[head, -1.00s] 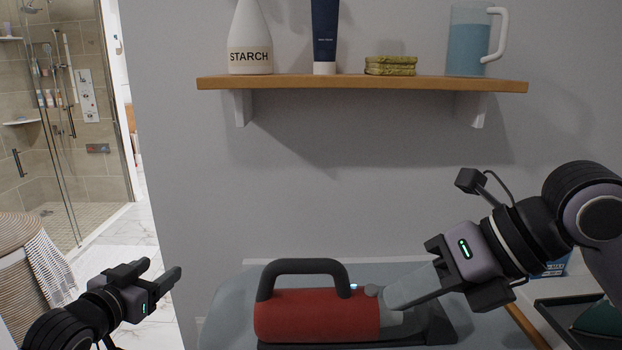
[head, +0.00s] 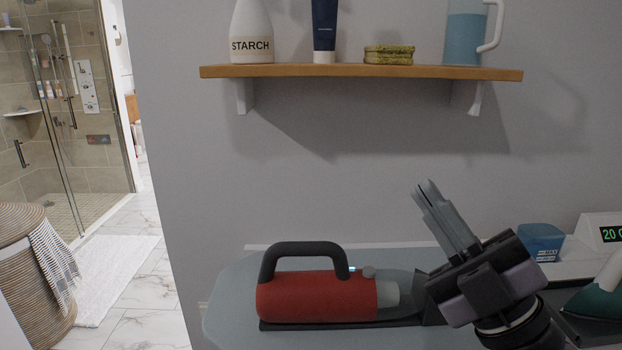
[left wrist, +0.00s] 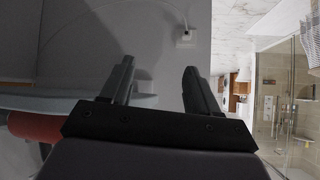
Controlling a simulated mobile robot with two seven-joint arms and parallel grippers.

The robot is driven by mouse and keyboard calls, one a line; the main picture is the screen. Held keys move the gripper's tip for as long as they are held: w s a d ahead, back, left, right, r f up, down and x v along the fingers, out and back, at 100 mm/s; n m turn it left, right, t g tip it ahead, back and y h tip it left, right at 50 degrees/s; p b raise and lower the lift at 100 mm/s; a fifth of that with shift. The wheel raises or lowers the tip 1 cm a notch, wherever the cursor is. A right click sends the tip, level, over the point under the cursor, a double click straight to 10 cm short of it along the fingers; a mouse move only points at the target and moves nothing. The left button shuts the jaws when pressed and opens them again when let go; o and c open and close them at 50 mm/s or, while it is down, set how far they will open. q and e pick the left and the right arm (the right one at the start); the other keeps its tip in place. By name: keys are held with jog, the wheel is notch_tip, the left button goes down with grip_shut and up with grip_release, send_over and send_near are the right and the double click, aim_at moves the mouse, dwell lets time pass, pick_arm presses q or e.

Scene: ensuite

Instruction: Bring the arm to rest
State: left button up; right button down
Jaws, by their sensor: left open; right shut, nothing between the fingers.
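My right gripper (head: 447,220) is in the head view at the lower right. It is shut and empty, with its fingers pointing up and left, in front of the grey wall. It is in front of the nozzle end of a red handheld vacuum (head: 315,297), which lies on the light blue board (head: 232,290). My left gripper is out of the head view. In the left wrist view my left gripper (left wrist: 155,85) is open with nothing between its fingers. The red vacuum also shows there at the left edge (left wrist: 35,127).
A wooden shelf (head: 360,72) above holds a starch bottle (head: 251,35), a blue tube (head: 324,28), sponges (head: 388,55) and a jug (head: 466,38). A blue box (head: 541,241) and an iron (head: 598,303) are at the right. A wicker basket (head: 30,270) stands left.

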jog(key=w+d+f+m+g+h, duration=0.1)
jog(key=d+f+m+h, duration=0.4)
jog(key=f+m+h, duration=0.45)
jog(key=w+d+f+m+g+h, duration=0.1)
jog(key=w+d+f+m+h, duration=0.1)
jog(key=d+f+m+h, duration=0.6)
pick_arm(q)
jog(key=s+f+n+g+y, duration=0.1)
jog(key=s+f+g, duration=0.2)
jog(key=s, duration=0.7)
jog(key=s+f+g, duration=0.3)
jog(key=s, duration=0.7)
pick_arm(e)
jog(key=s+a+f+m+g, duration=0.2)
jog(key=s+f+g, duration=1.2)
jog(key=s+f, duration=0.8)
pick_arm(q)
jog(key=w+d+f+t+h+p, duration=0.1)
jog(key=w+d+f+t, duration=0.2)
jog(key=w+f+t, duration=0.3)
jog(key=shift+f+t+h, duration=0.3)
jog(key=shift+f, duration=0.7)
pick_arm(e)
jog(key=w+a+f+t+y, duration=0.1)
jog(key=w+a+f+t, duration=0.2)
jog(key=w+f+t, duration=0.4)
jog(key=shift+w+f+y, duration=0.2)
jog(key=shift+f+y, duration=0.15)
jog(key=shift+f, duration=0.9)
